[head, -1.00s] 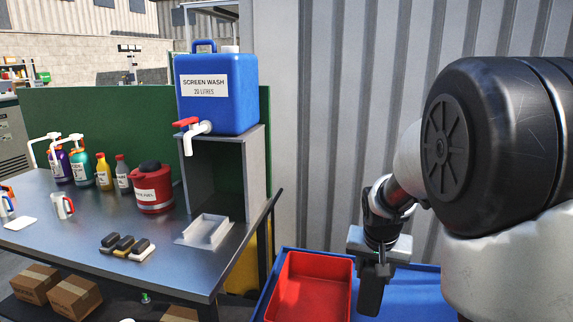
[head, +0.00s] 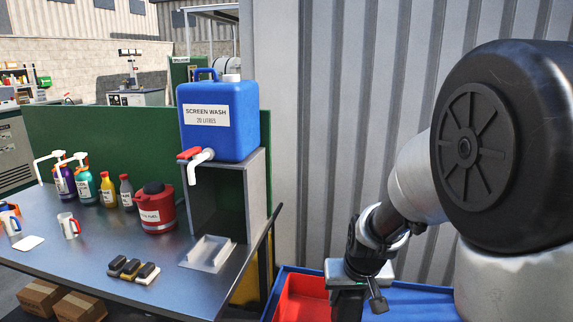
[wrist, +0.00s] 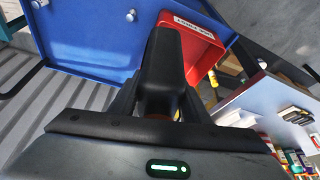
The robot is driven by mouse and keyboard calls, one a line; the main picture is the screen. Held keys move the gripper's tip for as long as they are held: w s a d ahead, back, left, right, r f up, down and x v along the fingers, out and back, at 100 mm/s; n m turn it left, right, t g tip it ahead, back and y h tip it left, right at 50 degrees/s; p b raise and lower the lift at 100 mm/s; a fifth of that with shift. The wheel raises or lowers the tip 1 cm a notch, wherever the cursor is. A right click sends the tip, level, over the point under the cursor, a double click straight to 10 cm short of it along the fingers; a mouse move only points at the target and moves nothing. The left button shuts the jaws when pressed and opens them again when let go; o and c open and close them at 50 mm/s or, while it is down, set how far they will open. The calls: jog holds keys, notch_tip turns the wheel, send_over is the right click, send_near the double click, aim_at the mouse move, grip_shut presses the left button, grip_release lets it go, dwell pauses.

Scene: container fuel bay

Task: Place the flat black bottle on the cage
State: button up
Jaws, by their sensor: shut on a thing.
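My gripper (head: 350,296) is low at the right of the head view, over the blue trolley top (head: 415,298). In the wrist view, my gripper (wrist: 158,108) is shut on a dark flat-sided object, which appears to be the flat black bottle (wrist: 160,65). The red bin (wrist: 198,52) shows beyond and beside the held bottle, on the blue surface. I cannot clearly identify the cage; a pale framed structure (head: 212,12) stands far back.
The red bin also shows in the head view (head: 298,297). To the left, a metal bench (head: 110,270) holds bottles, a red fuel can (head: 157,212), brushes (head: 133,270) and a grey stand (head: 256,190) with a blue screen wash container (head: 217,140). A corrugated wall (head: 340,130) stands behind.

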aim_at(351, 316)
jog(key=r+p, duration=0.2)
jog(key=r, duration=0.1)
jog(key=shift+w+p, duration=0.3)
jog(key=shift+w, duration=0.05)
jog(key=s+f, duration=0.4)
jog(key=f, duration=0.1)
jog(key=shift+s+f, duration=0.15)
jog(key=shift+f, duration=0.1)
